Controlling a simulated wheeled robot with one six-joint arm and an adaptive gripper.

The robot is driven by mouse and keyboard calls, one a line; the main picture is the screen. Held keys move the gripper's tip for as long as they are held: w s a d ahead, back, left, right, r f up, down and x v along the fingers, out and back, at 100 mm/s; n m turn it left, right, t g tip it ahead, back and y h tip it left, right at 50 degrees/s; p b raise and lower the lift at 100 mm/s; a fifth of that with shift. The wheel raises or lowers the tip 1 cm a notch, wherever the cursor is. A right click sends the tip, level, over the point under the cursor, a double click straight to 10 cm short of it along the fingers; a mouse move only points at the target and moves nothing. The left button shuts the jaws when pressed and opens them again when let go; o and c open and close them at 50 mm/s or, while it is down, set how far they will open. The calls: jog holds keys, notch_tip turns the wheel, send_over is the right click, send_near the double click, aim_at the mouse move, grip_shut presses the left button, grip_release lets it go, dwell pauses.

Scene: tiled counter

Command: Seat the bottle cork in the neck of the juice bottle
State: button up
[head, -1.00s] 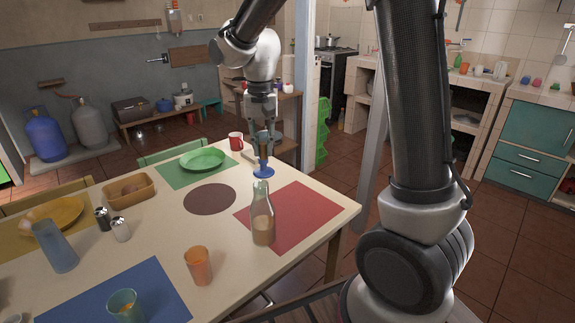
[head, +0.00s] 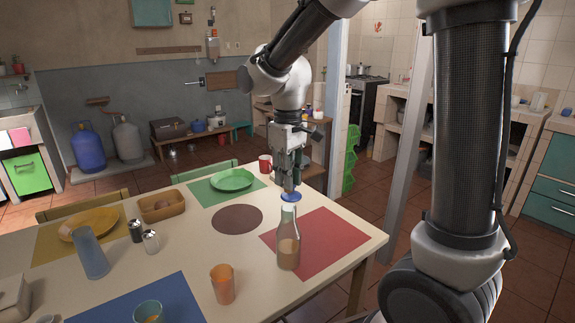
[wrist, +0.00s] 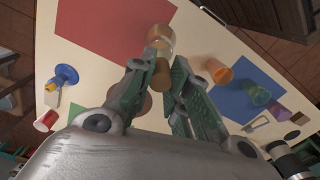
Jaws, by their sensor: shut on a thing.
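The juice bottle (head: 288,252) is clear glass with pale brown juice and stands upright on the table, partly on the red mat. In the wrist view the bottle (wrist: 159,36) shows just beyond my fingertips. My gripper (head: 289,188) points down over the bottle in the head view. In the wrist view my gripper (wrist: 161,70) is shut on the brown bottle cork (wrist: 162,77), which sits between the fingers. The cork appears close to the bottle neck, but I cannot tell whether they touch. In the head view the fingers largely hide the cork.
A blue stand-like object (wrist: 66,74) is to the left in the wrist view. An orange cup (head: 222,284) stands front left of the bottle. A green plate (head: 232,180) and red mug (head: 265,163) are farther back. The red mat (head: 335,242) is bare right of the bottle.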

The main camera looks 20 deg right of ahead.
jog(key=shift+f, duration=2.9)
jog(key=o, duration=0.7)
jog(key=shift+o, duration=0.2)
notch_tip(320, 180, up, 7)
jog(key=shift+r, duration=0.1)
